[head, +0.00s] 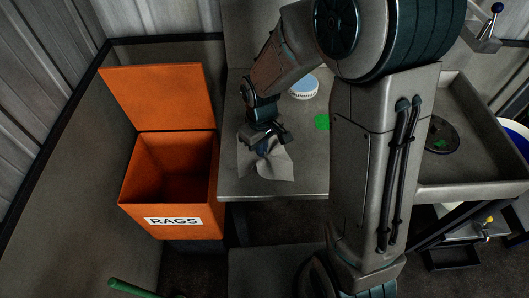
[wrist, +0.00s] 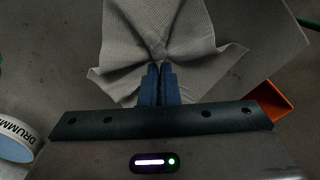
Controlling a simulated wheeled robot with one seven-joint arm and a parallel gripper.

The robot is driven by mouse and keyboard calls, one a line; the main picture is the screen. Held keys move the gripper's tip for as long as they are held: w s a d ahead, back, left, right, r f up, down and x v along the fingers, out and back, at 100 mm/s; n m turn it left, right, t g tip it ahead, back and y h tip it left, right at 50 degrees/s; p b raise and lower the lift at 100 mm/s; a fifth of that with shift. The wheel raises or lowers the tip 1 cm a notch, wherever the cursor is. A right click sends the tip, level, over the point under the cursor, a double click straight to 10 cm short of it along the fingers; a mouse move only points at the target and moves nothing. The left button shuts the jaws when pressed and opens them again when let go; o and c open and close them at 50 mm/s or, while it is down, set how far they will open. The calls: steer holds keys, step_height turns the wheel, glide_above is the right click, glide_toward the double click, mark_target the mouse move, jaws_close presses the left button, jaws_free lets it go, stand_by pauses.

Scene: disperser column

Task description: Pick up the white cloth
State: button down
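The white cloth (head: 273,167) is at the left front of the grey table, below my gripper (head: 263,147). In the wrist view the cloth (wrist: 185,30) is gathered into folds that run out from my fingertips. My gripper (wrist: 159,70) has its two fingers close together, shut on the middle of the cloth. The cloth's corners spread out around the fingers. I cannot tell whether its lower edges still touch the table.
An open orange bin (head: 170,210) labelled RAGS stands left of the table (head: 300,188), its lid (head: 160,95) raised. A white and blue roll (head: 303,90) and a green patch (head: 321,122) are behind the cloth. A grey tray (head: 480,165) is at the right.

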step_height(320, 180, up, 12)
steer(key=p, duration=0.9)
